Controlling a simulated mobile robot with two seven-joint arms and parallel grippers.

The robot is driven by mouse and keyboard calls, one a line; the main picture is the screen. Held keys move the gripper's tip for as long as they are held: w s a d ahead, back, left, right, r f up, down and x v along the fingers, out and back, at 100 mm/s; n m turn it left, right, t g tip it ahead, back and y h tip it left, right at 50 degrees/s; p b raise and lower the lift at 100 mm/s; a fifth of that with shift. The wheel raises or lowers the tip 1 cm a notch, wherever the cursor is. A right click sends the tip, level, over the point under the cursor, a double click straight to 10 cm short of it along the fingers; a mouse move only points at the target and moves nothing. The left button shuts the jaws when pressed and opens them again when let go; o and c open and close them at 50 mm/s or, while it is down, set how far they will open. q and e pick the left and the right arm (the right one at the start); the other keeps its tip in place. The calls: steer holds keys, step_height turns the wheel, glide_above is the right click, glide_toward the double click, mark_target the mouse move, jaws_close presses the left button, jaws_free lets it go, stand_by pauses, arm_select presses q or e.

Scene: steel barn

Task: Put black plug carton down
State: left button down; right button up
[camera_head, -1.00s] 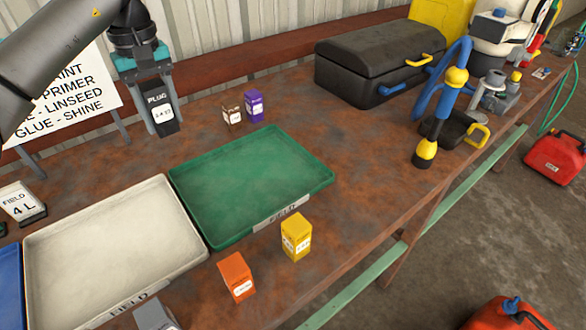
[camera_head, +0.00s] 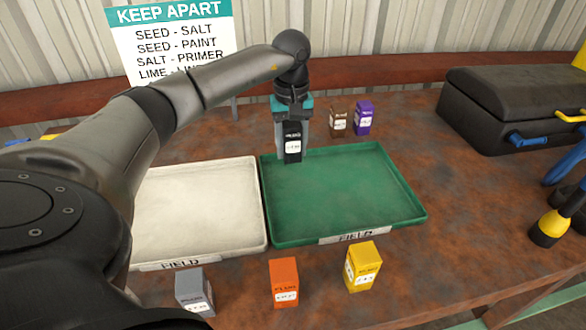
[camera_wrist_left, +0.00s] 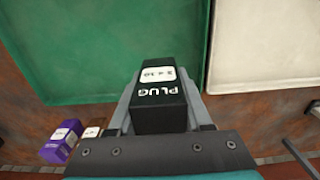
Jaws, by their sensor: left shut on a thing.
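The black plug carton (camera_head: 292,141) is held upright between the fingers of my left gripper (camera_head: 291,150), which is shut on it. In the head view it is at the back left corner of the green tray (camera_head: 345,192); whether it touches the tray is unclear. In the left wrist view the carton (camera_wrist_left: 161,85) shows its "PLUG" label between the fingers, with the green tray (camera_wrist_left: 70,45) beyond it. My right gripper is out of view.
A white tray (camera_head: 200,215) marked FIELD lies left of the green one. Brown (camera_head: 339,121) and purple (camera_head: 363,118) cartons stand behind the green tray. Grey (camera_head: 194,292), orange (camera_head: 284,283) and yellow (camera_head: 362,267) cartons stand in front. A black toolbox (camera_head: 510,110) is at the back right.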

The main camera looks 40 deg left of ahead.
mark_target(292, 177)
arm_select(q)
step_height(292, 177, down, 2)
steer(key=shift+f, duration=0.15)
step_height(292, 177, down, 3)
steer(key=shift+f+b, duration=0.2)
steer(key=shift+b, duration=0.25)
steer(key=shift+f, duration=0.1)
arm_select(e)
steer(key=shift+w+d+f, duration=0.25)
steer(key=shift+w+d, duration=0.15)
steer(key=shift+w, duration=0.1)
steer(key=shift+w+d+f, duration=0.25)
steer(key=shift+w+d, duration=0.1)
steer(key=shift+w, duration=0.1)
arm_select(q)
steer(key=shift+c, duration=1.6)
jaws_free()
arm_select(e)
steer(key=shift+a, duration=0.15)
